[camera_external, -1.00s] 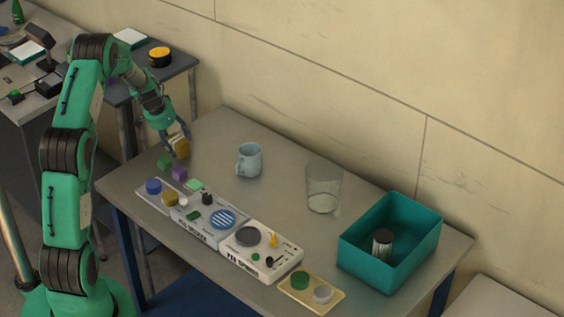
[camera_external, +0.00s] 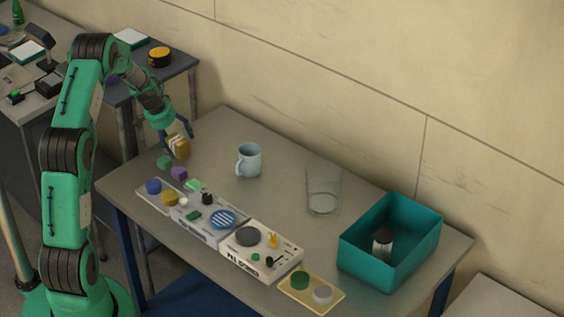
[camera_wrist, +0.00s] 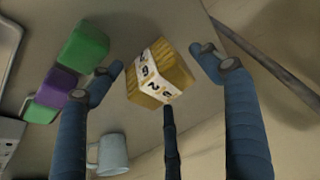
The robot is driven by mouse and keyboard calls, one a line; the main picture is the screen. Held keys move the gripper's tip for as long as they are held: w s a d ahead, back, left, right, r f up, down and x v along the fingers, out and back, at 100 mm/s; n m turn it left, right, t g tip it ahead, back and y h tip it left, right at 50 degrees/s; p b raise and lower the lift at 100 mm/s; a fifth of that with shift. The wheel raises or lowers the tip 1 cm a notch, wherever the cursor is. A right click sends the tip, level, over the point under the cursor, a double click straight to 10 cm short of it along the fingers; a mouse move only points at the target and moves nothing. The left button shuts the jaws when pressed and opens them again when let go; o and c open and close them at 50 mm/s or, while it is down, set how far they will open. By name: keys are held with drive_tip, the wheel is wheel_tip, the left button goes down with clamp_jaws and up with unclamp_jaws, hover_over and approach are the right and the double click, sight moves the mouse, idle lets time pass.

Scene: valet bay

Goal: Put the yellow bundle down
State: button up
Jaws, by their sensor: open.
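The yellow bundle (camera_external: 179,146), a small block with a pale band, is at the far left end of the table. In the wrist view the yellow bundle (camera_wrist: 161,72) shows its white band with dark digits. My gripper (camera_external: 176,136) is open around it.
A green block (camera_external: 164,162) and a purple block (camera_external: 179,172) lie close by. A pale blue mug (camera_external: 249,160), a clear glass (camera_external: 323,190) and a teal bin (camera_external: 372,260) stand to the right. Panels with knobs line the front. The table between bundle and mug is clear.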

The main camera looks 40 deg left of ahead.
drive_tip(key=v, duration=1.2)
drive_tip(key=shift+p, duration=0.4)
drive_tip(key=shift+f, duration=0.1)
drive_tip(key=s+d+r, duration=0.4)
drive_tip(key=d+r, duration=0.4)
drive_tip(key=d, duration=0.2)
drive_tip(key=s+d+r, duration=0.3)
drive_tip(key=d+r, duration=0.6)
drive_tip(key=s+d+r, duration=0.4)
drive_tip(key=d+r, duration=0.4)
drive_tip(key=d, duration=0.2)
drive_tip(key=s+d+r, duration=0.1)
drive_tip(key=s+d, duration=0.4)
drive_tip(key=s, duration=0.4)
drive_tip(key=s+d+r+t, duration=0.1)
drive_tip(key=s+d, duration=0.4)
drive_tip(key=s, duration=0.4)
drive_tip(key=s+d+r, duration=0.2)
drive_tip(key=s+d, duration=0.4)
drive_tip(key=s, duration=0.3)
drive_tip(key=shift+s, duration=0.4)
